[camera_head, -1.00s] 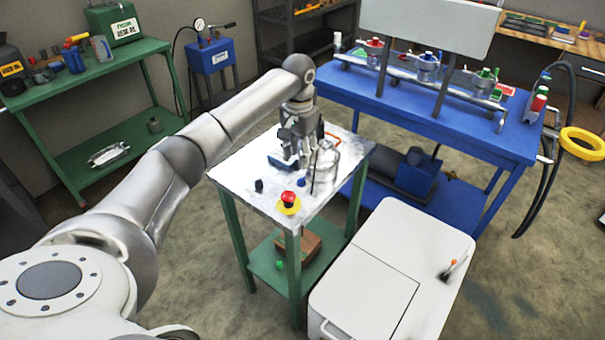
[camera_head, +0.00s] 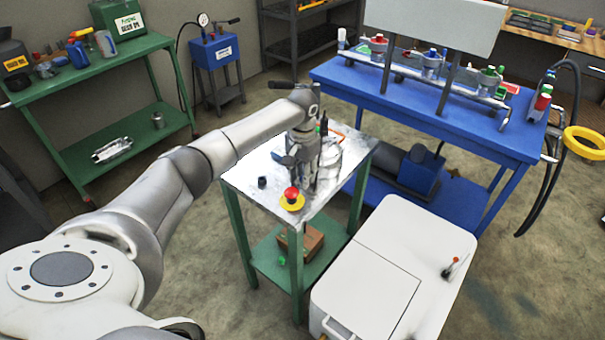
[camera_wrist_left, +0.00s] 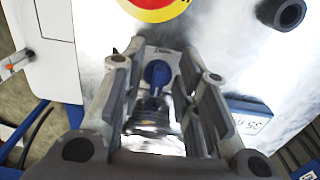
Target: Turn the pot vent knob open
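The metal pot (camera_head: 331,158) stands on the small green-legged table (camera_head: 240,178), partly hidden behind my left gripper (camera_head: 303,185). In the left wrist view, a blue knob (camera_wrist_left: 157,73) shows between the two fingers of my left gripper (camera_wrist_left: 162,50). The fingers are apart, one on each side of the knob. I cannot tell whether either finger touches it. In the head view the gripper hides the knob. My right gripper is not in view.
A red button on a yellow base (camera_head: 292,200) sits close in front of the gripper. A dark cylinder (camera_head: 262,182) stands to its left. A white cabinet (camera_head: 395,255) is at right, and a blue bench (camera_head: 480,125) stands behind.

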